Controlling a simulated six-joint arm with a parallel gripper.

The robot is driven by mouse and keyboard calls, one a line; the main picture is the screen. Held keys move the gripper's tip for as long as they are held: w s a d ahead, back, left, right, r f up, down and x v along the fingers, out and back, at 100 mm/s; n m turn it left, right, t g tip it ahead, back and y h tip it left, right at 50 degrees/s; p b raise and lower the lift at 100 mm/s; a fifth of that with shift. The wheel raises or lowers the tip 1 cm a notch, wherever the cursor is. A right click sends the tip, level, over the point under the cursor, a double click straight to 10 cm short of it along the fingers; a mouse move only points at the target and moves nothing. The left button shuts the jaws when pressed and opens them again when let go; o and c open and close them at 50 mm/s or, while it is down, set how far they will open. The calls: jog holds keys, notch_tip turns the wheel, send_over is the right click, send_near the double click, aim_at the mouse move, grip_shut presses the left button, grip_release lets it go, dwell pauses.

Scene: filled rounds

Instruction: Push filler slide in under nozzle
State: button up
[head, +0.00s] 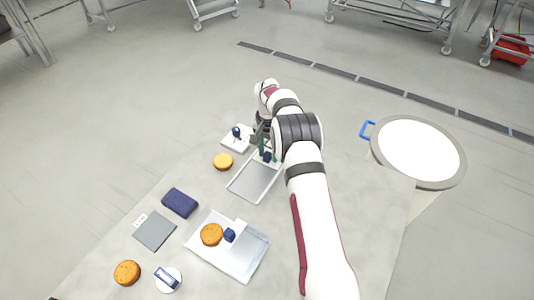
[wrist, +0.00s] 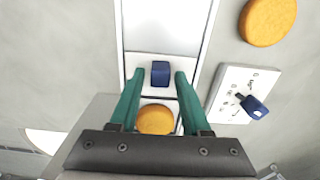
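The filler slide (wrist: 185,92) shows as a pale plate at the near end of a long tray in the wrist view, with a blue knob (wrist: 161,74) standing on it. In the head view the blue knob (head: 267,157) is at the far end of the tray. My gripper (wrist: 161,76) is open, its teal fingers apart on either side of the knob with gaps; whether they are level with it I cannot tell. An orange round (wrist: 155,120) shows between the fingers, nearer the palm. My gripper (head: 264,148) is partly hidden by my arm in the head view. I cannot make out the nozzle.
A white panel with a blue lever (head: 237,132) stands beside the gripper, with a loose orange round (head: 223,161) near it. A second tray (head: 247,262) holds an orange round and blue knob. A dark blue folded cloth (head: 180,202) and grey mat (head: 154,231) lie left.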

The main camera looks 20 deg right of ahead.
jog(key=shift+o, duration=0.4)
notch_tip(320, 180, up, 16)
jog(key=shift+f, duration=0.1)
dwell(0.3)
jog(key=s+a+r+n, duration=0.1)
jog(key=s+a+r, duration=0.1)
jog(key=s+r, duration=0.45)
jog(key=s+a+r+n, duration=0.1)
jog(key=s+a+r, duration=0.2)
jog(key=s, duration=0.6)
jog(key=s+a+f+y, duration=0.1)
jog(key=s+a+f, duration=0.1)
jog(key=s, duration=1.1)
jog(key=s+a+f+n, duration=0.1)
jog(key=s+a+f, duration=0.1)
jog(key=s, duration=1.1)
jog(key=shift+f+y, duration=0.4)
jog(key=shift+f, duration=0.4)
